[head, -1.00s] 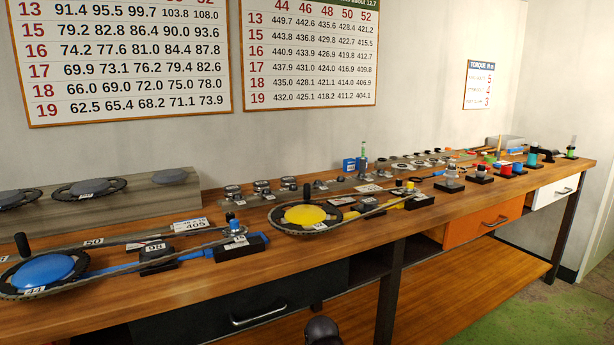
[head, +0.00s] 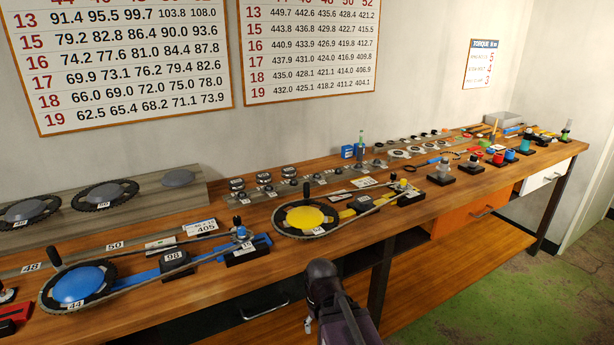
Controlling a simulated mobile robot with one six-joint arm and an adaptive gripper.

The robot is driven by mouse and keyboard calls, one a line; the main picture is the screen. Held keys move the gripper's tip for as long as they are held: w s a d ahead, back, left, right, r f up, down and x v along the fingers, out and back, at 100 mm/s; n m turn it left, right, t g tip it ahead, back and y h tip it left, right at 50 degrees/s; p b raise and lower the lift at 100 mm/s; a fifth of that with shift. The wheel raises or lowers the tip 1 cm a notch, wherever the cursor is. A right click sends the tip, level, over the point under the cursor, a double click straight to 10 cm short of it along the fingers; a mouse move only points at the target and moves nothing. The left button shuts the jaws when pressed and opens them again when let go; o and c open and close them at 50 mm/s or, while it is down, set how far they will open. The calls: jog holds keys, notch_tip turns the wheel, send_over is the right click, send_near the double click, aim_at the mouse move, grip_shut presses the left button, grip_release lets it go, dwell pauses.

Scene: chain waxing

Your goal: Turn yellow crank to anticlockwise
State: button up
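The yellow crank (head: 305,217) is a yellow disc inside a dark toothed ring, lying flat on the wooden bench near the middle of the head view. Its upright black handle (head: 306,191) stands at the far side of the ring. A chain runs from the ring to the right, to a small unit (head: 402,191) with a yellow and black base. My arm shows at the bottom centre, in front of the bench edge and below the yellow crank. My gripper's fingertips cannot be made out, and nothing touches the crank.
A similar blue crank (head: 78,284) with a black handle lies on the bench at the left. Small metal parts (head: 265,178) stand in rows behind the yellow crank. Bottles and tools crowd the bench's right end. Green floor (head: 470,300) in front is clear.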

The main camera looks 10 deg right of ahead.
notch_tip(320, 180, up, 26)
jog(key=p, duration=2.5)
jog(key=shift+r, duration=0.2)
jog(key=shift+d, duration=0.1)
jog(key=shift+c, duration=0.8)
